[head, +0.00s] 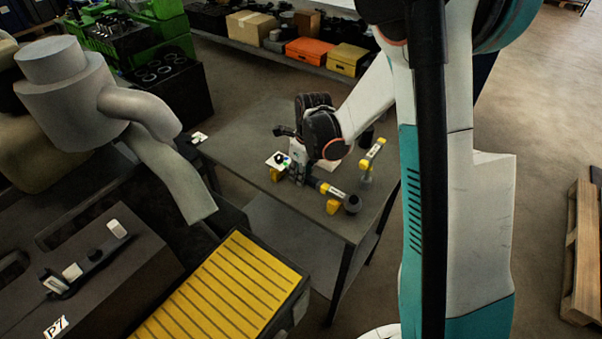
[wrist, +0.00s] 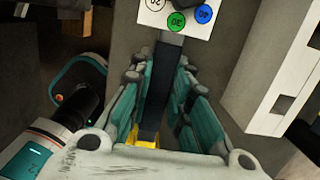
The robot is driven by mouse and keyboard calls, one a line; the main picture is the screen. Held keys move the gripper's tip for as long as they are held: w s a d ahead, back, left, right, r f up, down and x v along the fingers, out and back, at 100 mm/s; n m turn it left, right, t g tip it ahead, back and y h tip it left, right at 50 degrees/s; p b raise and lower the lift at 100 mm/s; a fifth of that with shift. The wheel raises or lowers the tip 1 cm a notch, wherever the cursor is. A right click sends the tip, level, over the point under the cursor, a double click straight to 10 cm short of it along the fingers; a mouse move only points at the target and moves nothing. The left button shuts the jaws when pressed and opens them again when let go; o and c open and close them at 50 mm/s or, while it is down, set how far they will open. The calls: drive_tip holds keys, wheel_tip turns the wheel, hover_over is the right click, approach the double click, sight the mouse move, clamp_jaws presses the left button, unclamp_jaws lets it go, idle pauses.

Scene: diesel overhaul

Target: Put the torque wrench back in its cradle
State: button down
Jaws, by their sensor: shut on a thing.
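The torque wrench (head: 318,184) is a dark bar with a yellow-marked part and a round grey end at the right, low over the grey worktable. My gripper (head: 298,174) is shut on its dark bar; in the wrist view the bar (wrist: 160,88) runs between my teal-padded fingers (wrist: 157,120). Yellow supports, seemingly the cradle (head: 333,207), show under the wrench near its round end. I cannot tell whether the wrench rests in them or hangs just above. My gripper hides part of the bar.
A white plate with coloured numbered discs (head: 279,160) is beside my gripper; it also shows in the wrist view (wrist: 176,18). A yellow-topped stand (head: 371,155) is close on the right. The worktable's (head: 250,130) back left is mostly clear. A yellow-slatted platform (head: 225,295) is in front.

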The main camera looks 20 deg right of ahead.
drive_tip(key=shift+f, duration=0.1)
idle(0.3)
drive_tip(key=shift+f+b, duration=1.05)
drive_tip(key=shift+f, duration=0.05)
drive_tip(key=c, duration=1.4)
unclamp_jaws()
drive_tip(key=shift+r, duration=0.1)
drive_tip(key=shift+r, duration=0.1)
drive_tip(key=r, duration=0.4)
drive_tip(key=s+r, duration=0.1)
drive_tip(key=r, duration=0.2)
drive_tip(key=d+r, duration=0.1)
drive_tip(key=r, duration=0.3)
drive_tip(key=shift+s+r, duration=0.3)
drive_tip(key=s+r+n+t, duration=0.1)
drive_tip(key=s+r+n, duration=0.2)
drive_tip(key=s+n, duration=0.4)
drive_tip(key=s+r+n+t, duration=0.2)
drive_tip(key=s+r+n, duration=0.2)
drive_tip(key=s+n, duration=0.3)
drive_tip(key=s+a+r+n+t+h, duration=0.1)
drive_tip(key=s+n, duration=0.6)
drive_tip(key=n, duration=0.7)
wheel_tip(320, 180, up, 2)
drive_tip(key=shift+s+r+t, duration=0.1)
drive_tip(key=shift+r+t, duration=0.15)
drive_tip(key=shift+t, duration=0.45)
